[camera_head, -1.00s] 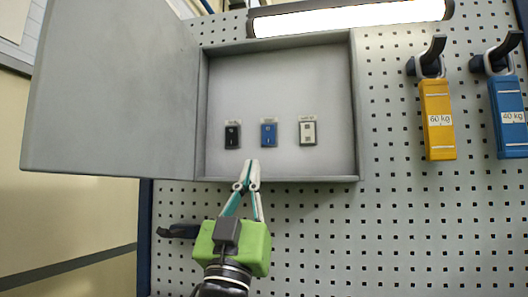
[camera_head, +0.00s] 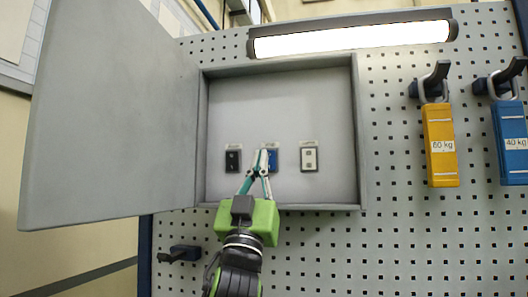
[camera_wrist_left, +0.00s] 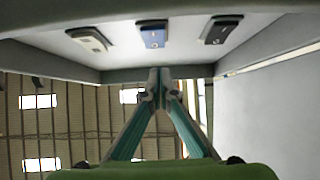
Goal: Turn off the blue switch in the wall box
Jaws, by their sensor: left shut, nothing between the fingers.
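The grey wall box (camera_head: 358,120) is open, with its door (camera_head: 110,110) swung to the left. The blue switch (camera_head: 273,160) is the middle one of three on the back panel; it also shows in the left wrist view (camera_wrist_left: 152,35). My left gripper (camera_head: 263,153) is shut and empty. In the head view its fingertips overlap the left part of the blue switch and hide it there. In the left wrist view the fingertips (camera_wrist_left: 159,72) appear below the blue switch in the picture. I cannot tell whether they touch it. My right gripper is not in view.
A black switch (camera_head: 233,161) is left of the blue one, and a white switch (camera_head: 309,157) is right of it. A lit lamp (camera_head: 350,38) is above the box.

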